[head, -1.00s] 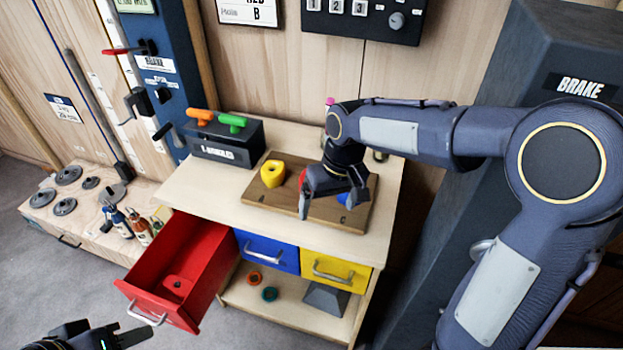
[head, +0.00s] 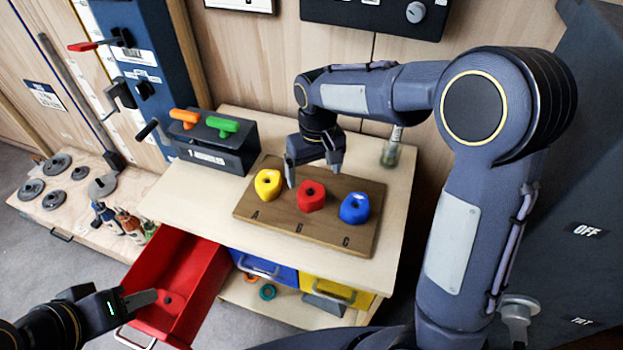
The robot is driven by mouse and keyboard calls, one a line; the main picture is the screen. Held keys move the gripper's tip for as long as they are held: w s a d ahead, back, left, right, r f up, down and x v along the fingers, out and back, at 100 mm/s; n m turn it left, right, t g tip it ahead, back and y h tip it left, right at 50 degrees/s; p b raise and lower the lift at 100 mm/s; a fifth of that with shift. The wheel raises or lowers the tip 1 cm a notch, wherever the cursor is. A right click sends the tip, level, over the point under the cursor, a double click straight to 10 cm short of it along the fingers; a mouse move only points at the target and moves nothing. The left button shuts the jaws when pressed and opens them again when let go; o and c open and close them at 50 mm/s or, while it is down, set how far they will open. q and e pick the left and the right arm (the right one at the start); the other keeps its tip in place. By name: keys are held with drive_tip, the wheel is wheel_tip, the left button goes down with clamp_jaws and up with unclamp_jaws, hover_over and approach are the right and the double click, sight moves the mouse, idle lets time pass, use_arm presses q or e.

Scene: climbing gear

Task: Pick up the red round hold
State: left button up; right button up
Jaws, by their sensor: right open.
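The red round hold (head: 311,197) sits in the middle of a brown wooden board (head: 275,228), above the letter B. A yellow hold (head: 267,184) is to its left over A, and a blue hold (head: 354,208) to its right over C. My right gripper (head: 312,174) is open and empty, just behind or above the red hold, its fingers spread to either side; the exact gap is hard to tell. My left gripper (head: 143,299) is low at the left, in front of the open red drawer; only part of its jaws shows.
The red drawer (head: 196,287) stands open and holds a small red piece (head: 166,299). A dark box (head: 215,145) with orange and green handles stands behind the board, and a glass bottle (head: 391,148) at the back right. The tabletop's front left is clear.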

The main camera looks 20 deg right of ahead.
sight(311, 194)
drive_tip(key=shift+w, duration=0.2)
drive_tip(key=shift+w+f, duration=0.1)
drive_tip(key=shift+f, duration=0.3)
drive_tip(key=f, duration=0.4)
drive_tip(key=f+p, duration=0.1)
drive_tip(key=f, duration=0.1)
drive_tip(key=shift+s+a+f, duration=0.3)
drive_tip(key=shift+a+f, duration=0.05)
drive_tip(key=shift+f, duration=0.05)
drive_tip(key=shift+c, duration=0.4)
drive_tip(key=c, duration=1.1)
drive_tip(key=shift+r, duration=0.1)
